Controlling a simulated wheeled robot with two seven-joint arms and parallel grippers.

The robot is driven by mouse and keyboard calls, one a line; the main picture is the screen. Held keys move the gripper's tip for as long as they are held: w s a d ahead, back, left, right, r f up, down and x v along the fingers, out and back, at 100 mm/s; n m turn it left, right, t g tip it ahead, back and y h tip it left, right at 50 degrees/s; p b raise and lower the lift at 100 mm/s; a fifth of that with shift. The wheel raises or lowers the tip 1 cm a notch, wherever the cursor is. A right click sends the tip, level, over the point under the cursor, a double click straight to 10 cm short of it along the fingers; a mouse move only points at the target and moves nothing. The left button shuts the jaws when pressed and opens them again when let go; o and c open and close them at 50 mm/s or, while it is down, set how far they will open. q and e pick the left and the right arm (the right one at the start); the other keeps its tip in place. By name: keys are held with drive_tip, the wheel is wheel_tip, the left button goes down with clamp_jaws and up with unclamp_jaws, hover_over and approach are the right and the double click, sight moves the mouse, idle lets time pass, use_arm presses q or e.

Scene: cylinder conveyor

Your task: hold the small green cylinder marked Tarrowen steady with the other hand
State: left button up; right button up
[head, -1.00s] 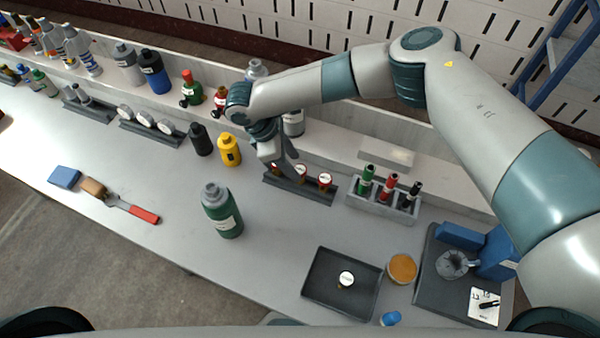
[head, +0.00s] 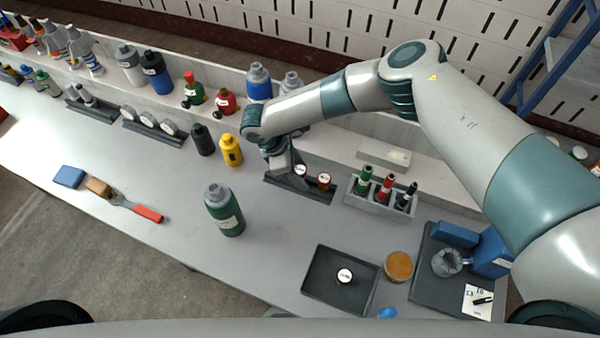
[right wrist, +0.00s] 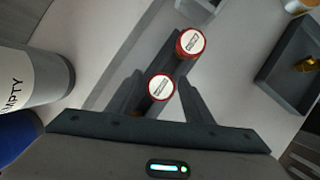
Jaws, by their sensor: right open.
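A green cylinder with a grey cap (head: 225,215) stands upright on the open tabletop in the head view. It has a white label whose words are too small to read. No gripper touches it. My right gripper (head: 284,182) is away from it, up and to the right, low over a dark rack (head: 310,192) of red-rimmed, white-faced round pieces. In the right wrist view its open fingers (right wrist: 162,98) are on either side of one red-rimmed piece (right wrist: 160,86). A second piece (right wrist: 190,42) is just beyond. Contact cannot be told. My left gripper is not in view.
A yellow bottle (head: 229,150) and black bottle (head: 201,140) stand behind the green cylinder. A grey holder (head: 380,206) with small tubes and a black tray (head: 325,292) lie right. A red-handled brush (head: 147,214) lies left. Tabletop around the green cylinder is clear.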

sight(300, 169)
drive_tip(key=c, duration=1.1)
drive_tip(key=shift+r, duration=0.15)
wheel_tip(300, 169, up, 9)
drive_tip(key=b, duration=0.3)
drive_tip(key=shift+r, duration=0.4)
